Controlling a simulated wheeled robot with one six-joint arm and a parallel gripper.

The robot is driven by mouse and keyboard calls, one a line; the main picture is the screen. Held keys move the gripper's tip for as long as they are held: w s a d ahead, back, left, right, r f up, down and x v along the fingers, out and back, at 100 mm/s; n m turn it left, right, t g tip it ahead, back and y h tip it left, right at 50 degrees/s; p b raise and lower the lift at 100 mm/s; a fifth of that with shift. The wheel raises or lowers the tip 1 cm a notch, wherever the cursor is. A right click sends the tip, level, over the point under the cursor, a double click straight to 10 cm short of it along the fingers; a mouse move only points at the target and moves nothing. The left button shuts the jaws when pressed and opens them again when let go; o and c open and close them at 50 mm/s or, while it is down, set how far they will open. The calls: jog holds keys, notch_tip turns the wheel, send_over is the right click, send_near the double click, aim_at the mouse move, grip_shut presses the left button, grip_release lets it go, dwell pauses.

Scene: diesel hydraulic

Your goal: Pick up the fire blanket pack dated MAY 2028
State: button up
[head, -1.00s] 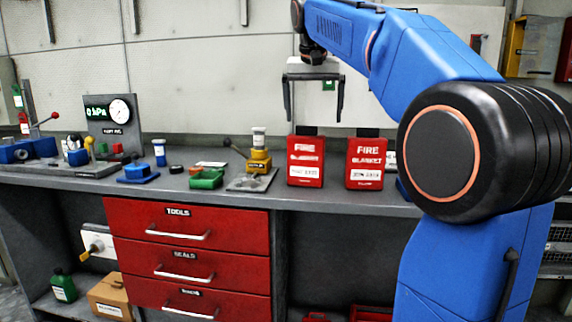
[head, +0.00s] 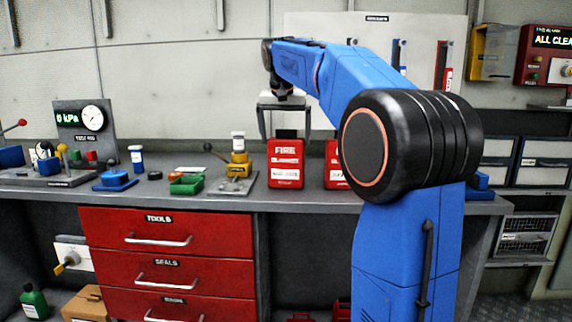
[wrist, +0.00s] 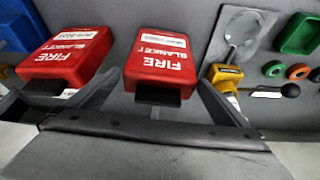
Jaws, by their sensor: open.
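Two red fire blanket packs stand on the grey bench. In the head view, the left pack (head: 285,172) is in full view, and the right pack (head: 333,170) is partly hidden behind my arm. Their white date labels are too blurred to read surely. My gripper (head: 285,137) is open and empty, pointing down above the left pack. In the wrist view, that same pack (wrist: 160,62) lies between my spread fingers (wrist: 160,84), with its dark top tab towards me. The other pack (wrist: 68,55) is beyond the left finger. I see no grip on either pack.
A yellow valve piece (head: 238,165) on a grey plate stands close left of the left pack. Further left are a green tray (head: 186,184), a blue block (head: 115,180) and a gauge panel (head: 85,120). Red drawers (head: 165,245) are below the bench.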

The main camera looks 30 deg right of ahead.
aim_at(286, 152)
jog(key=shift+x, duration=3.45)
jog(key=shift+s+a, duration=0.1)
jog(key=shift+a, duration=0.05)
jog(key=c, duration=1.2)
jog(key=shift+o, duration=0.2)
jog(key=shift+r, duration=0.1)
